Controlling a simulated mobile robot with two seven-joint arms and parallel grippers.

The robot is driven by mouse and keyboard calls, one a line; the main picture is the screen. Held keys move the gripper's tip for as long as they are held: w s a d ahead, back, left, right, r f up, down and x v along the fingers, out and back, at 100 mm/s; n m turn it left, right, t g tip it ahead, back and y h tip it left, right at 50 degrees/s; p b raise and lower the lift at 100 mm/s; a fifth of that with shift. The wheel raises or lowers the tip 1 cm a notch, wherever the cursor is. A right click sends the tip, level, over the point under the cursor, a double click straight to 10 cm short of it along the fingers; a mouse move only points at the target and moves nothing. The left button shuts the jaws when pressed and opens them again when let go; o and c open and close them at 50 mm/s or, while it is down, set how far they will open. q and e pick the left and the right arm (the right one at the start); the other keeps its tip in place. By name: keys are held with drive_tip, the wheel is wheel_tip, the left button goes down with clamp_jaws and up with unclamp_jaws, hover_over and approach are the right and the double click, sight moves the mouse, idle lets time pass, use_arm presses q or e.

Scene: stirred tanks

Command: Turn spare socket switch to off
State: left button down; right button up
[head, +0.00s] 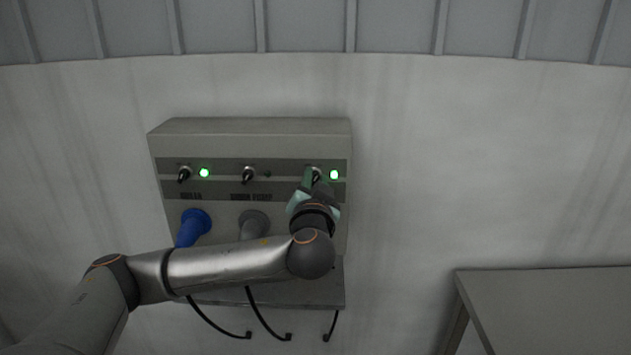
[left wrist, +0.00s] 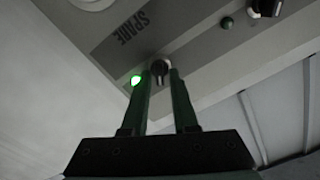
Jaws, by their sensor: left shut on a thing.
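The spare socket switch (left wrist: 160,70) is a small dark knob next to the word SPARE in the left wrist view. In the head view it is the rightmost switch (head: 317,174) on the grey socket box (head: 250,129), partly hidden by my gripper. A bright green lamp (head: 334,174) glows beside it, also lit in the left wrist view (left wrist: 136,79). My left gripper (head: 311,180) has its green fingers on either side of the knob and is shut on it; the fingers also show in the left wrist view (left wrist: 163,85). My right gripper is not in view.
Two more switches stand to the left, the leftmost (head: 184,174) with a lit lamp (head: 204,173), the middle one (head: 248,175) with a dark lamp (head: 267,174). A blue plug (head: 193,227) and grey plug (head: 253,224) sit below. A table (head: 555,300) stands right.

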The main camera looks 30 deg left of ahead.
use_arm(q)
drive_tip(key=shift+f+n+b, duration=0.35)
drive_tip(key=shift+n+b, duration=0.85)
drive_tip(key=shift+b, duration=1.25)
drive_tip(key=n+b, duration=0.2)
drive_tip(key=b, duration=0.1)
drive_tip(key=shift+s+a+n, duration=0.1)
drive_tip(key=shift+n, duration=0.2)
drive_tip(key=n+b, duration=0.1)
drive_tip(key=n, duration=0.1)
drive_tip(key=shift+r+n, duration=0.15)
drive_tip(key=shift+n, duration=0.25)
drive_tip(key=shift+s+a+r+n+b, duration=0.1)
drive_tip(key=shift+n+b, duration=0.35)
drive_tip(key=shift+n, duration=0.65)
drive_tip(key=shift+a+r+n+b, duration=0.1)
drive_tip(key=shift+n+b, duration=0.35)
drive_tip(key=shift+n, duration=0.65)
drive_tip(key=c, duration=0.9)
unclamp_jaws()
